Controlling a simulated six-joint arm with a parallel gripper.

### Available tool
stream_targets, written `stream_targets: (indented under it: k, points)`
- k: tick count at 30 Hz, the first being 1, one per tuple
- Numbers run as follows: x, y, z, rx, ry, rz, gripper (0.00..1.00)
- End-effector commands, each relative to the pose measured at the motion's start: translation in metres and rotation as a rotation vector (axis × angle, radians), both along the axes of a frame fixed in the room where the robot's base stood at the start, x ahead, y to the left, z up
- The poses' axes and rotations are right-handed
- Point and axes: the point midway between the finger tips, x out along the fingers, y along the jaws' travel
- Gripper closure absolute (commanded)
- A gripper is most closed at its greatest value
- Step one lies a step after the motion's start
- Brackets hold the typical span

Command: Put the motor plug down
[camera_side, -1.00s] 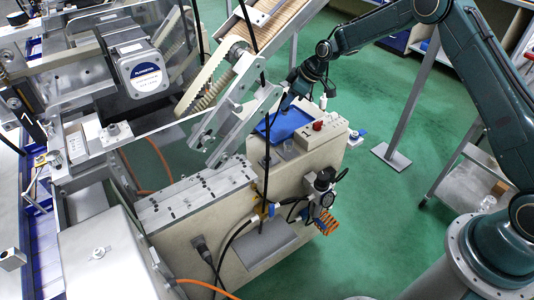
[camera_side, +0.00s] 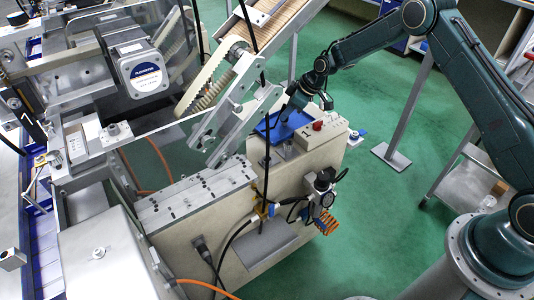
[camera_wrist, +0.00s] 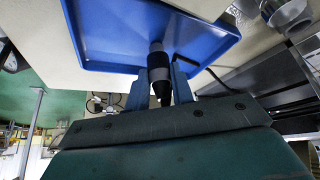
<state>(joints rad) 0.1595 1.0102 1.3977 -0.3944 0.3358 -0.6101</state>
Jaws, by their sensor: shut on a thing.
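The motor plug (camera_wrist: 160,75), a dark cylinder with a grey band and a narrow black end, is between the two fingers of my gripper (camera_wrist: 163,68) in the wrist view. My gripper is shut on it. The plug's far end points at the blue tray (camera_wrist: 105,40); I cannot tell whether it touches the tray. In the side view my gripper (camera_side: 292,108) is low over the blue tray (camera_side: 274,128), which sits on top of the beige machine housing. The plug is too small to make out in the side view.
A small box with a red button (camera_side: 317,125) stands right of the tray. A sloped metal conveyor (camera_side: 235,90) and a thin black upright rod (camera_side: 265,130) are close on the left. A valve assembly (camera_side: 323,185) juts from the housing's front.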

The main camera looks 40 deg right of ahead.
Motion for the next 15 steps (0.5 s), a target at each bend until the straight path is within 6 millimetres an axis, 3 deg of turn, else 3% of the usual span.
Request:
stream_targets:
  k: [4, 5, 8, 15]
  points:
    - [0.0, 0.0, -0.0027, 0.0, 0.0, 0.0, 0.99]
    - [0.0, 0.0, -0.0026, 0.0, 0.0, 0.0, 0.73]
    - [0.0, 0.0, -0.0026, 0.0, 0.0, 0.0, 0.55]
    - [-0.0001, -0.0001, -0.0025, 0.0, 0.0, 0.0, 0.55]
